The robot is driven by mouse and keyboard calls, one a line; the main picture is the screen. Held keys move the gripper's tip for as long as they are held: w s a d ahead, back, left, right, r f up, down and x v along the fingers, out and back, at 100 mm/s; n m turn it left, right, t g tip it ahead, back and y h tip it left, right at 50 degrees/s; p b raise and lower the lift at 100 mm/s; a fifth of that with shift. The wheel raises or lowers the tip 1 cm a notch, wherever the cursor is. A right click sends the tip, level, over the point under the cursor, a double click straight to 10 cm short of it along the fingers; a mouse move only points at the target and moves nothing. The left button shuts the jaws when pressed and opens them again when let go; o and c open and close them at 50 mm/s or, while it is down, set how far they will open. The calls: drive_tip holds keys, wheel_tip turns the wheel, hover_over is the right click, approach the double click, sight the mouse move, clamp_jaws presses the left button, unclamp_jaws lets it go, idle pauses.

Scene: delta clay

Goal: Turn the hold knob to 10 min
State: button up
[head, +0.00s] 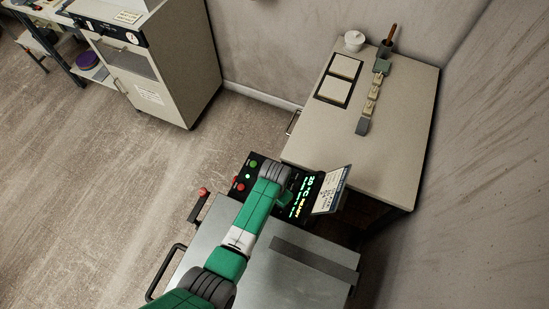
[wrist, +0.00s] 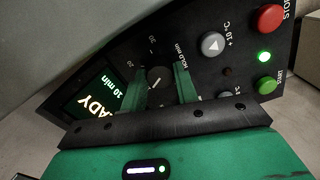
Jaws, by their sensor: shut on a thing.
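In the wrist view the hold knob (wrist: 158,78) is a small dark round knob on a black control panel, beside the label "HOLD min" and scale marks including 20. My gripper (wrist: 162,84) has its two green fingers on either side of the knob and is shut on it. The fingers hide part of the dial, and the pointer's exact direction is hard to tell. The display (wrist: 98,100) reads "10 min" and part of "READY". In the head view the display (head: 299,196) shows green and yellow text, including "20 °C". My green arm hides the knob there.
Close to the knob are a grey "+10 °C" button (wrist: 213,44), a red button (wrist: 270,18), a lit green lamp (wrist: 264,56) and a green button (wrist: 267,84). A tilted card (head: 331,190) stands beside the panel. A beige table (head: 405,115) holds tiles and small blocks.

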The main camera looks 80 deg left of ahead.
drive_tip(key=o, duration=1)
drive_tip(key=shift+c, duration=0.2)
wheel_tip(320, 180, up, 8)
drive_tip(key=shift+f+p, duration=0.1)
drive_tip(key=shift+p, duration=0.65)
